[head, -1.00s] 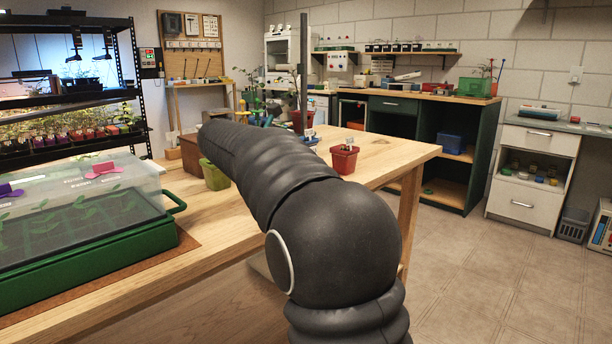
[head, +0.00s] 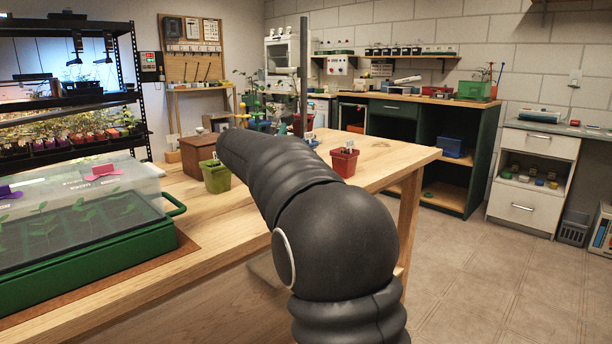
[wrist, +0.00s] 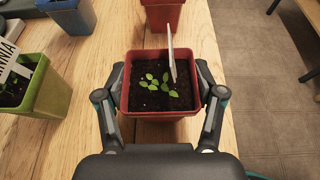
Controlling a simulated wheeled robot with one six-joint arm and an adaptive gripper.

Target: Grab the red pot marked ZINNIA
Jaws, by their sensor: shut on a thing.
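A red pot (wrist: 160,108) with small green seedlings and dark soil sits between the fingers of my gripper (wrist: 160,112) in the wrist view. The fingers are shut on its left and right sides. Its white label (wrist: 171,52) is edge-on, so I cannot read it. An olive-green pot (wrist: 48,92) at the left has a label (wrist: 10,60) whose visible letters end in NNIA. Another red pot (wrist: 163,16) stands beyond the held one. In the head view my arm hides the gripper and the held pot; a red pot (head: 343,163) stands right of my arm.
A blue pot (wrist: 75,18) stands at the upper left in the wrist view. The wooden table's edge (wrist: 222,80) runs close to my right finger. In the head view the olive-green pot (head: 216,179) and a lidded green propagator (head: 90,262) lie to the left.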

